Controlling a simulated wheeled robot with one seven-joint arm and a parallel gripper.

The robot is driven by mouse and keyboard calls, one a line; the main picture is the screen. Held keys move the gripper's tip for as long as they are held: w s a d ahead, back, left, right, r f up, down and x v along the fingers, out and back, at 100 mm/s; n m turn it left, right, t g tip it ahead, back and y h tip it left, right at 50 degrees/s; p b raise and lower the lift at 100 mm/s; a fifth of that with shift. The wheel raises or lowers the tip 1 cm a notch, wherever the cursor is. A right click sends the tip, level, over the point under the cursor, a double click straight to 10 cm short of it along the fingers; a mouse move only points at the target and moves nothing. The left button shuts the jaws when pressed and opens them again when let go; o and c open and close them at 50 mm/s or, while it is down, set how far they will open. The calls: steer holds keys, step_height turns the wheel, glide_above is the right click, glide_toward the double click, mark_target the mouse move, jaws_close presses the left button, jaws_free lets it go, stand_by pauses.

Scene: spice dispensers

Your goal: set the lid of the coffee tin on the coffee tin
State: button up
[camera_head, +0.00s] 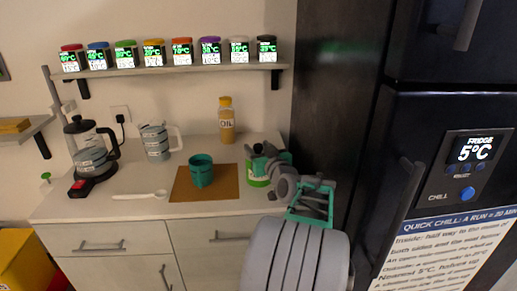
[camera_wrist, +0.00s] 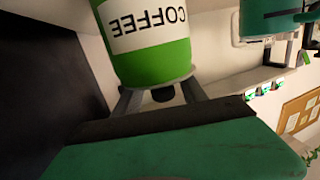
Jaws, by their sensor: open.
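The green coffee tin (camera_head: 256,181) stands on the counter right of the brown mat. My gripper (camera_head: 262,152) is over its top and hides most of it in the head view. In the wrist view, which is upside down, the tin (camera_wrist: 155,60) shows its white COFFEE label. A thin grey lid (camera_wrist: 155,85) with a dark knob (camera_wrist: 163,94) lies across the tin's top end, level with it as far as I can tell. My gripper's grey fingers (camera_wrist: 162,100) are apart, one on each side of the knob. The far side of the lid is hidden.
A teal cup (camera_head: 201,172) stands on the brown mat (camera_head: 227,193) left of the tin. An oil bottle (camera_head: 226,122) stands behind. The dark fridge (camera_head: 340,100) rises close on the right. A shelf (camera_head: 180,70) with several spice dispensers hangs above.

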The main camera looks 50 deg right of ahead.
steer(key=b+v, duration=0.1)
steer(key=v, duration=1.1)
